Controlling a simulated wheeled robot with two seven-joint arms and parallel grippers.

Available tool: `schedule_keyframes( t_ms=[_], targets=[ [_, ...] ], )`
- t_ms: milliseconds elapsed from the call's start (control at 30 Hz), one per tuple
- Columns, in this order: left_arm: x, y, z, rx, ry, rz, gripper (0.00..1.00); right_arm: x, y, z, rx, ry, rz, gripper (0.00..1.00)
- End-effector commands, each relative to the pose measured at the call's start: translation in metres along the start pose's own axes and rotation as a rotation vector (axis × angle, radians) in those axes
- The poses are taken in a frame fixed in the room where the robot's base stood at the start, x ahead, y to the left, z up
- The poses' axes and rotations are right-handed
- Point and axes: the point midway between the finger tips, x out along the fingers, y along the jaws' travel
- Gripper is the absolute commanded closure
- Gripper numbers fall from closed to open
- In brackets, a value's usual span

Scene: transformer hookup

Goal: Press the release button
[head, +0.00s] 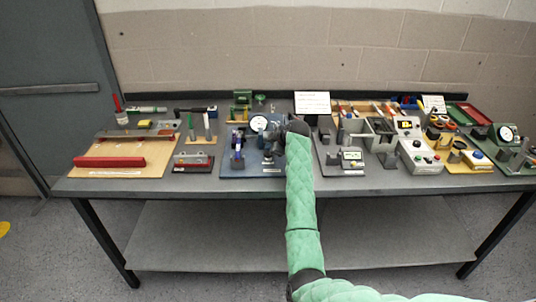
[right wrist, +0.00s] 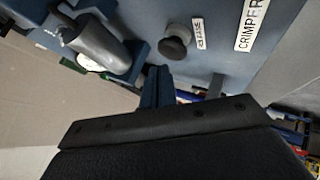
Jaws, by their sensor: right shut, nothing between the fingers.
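The release button (right wrist: 175,41) is a dark round knob on the blue crimper station (right wrist: 226,58) in the right wrist view. A small white label beside it looks like "RELEASE", and a larger one reads "CRIMPER". My right gripper (right wrist: 158,76) is shut and empty, its fingertips close to the button in the picture; I cannot tell whether they touch. In the head view the blue station (head: 235,171) is at the table's middle, and my right arm and dark wrist cover part of it. The button cannot be made out there. My left gripper is not in view.
A grey cylinder (right wrist: 98,44) stands on the station beside the button. In the head view a dial gauge (head: 258,124) is close to my wrist. A red bar (head: 110,162) lies at left, a grey control box (head: 420,157) at right. The table is crowded.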

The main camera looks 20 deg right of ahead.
Motion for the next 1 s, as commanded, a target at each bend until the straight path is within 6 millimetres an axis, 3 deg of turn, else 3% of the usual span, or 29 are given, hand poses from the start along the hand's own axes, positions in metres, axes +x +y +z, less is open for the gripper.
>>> schedule_keyframes(
  t_ms=[1000],
  targets=[
    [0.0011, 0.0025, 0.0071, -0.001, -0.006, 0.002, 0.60, 0.0039, -0.0031, 0.0041, -0.001, -0.001, 0.000, 1.00]
  ],
)
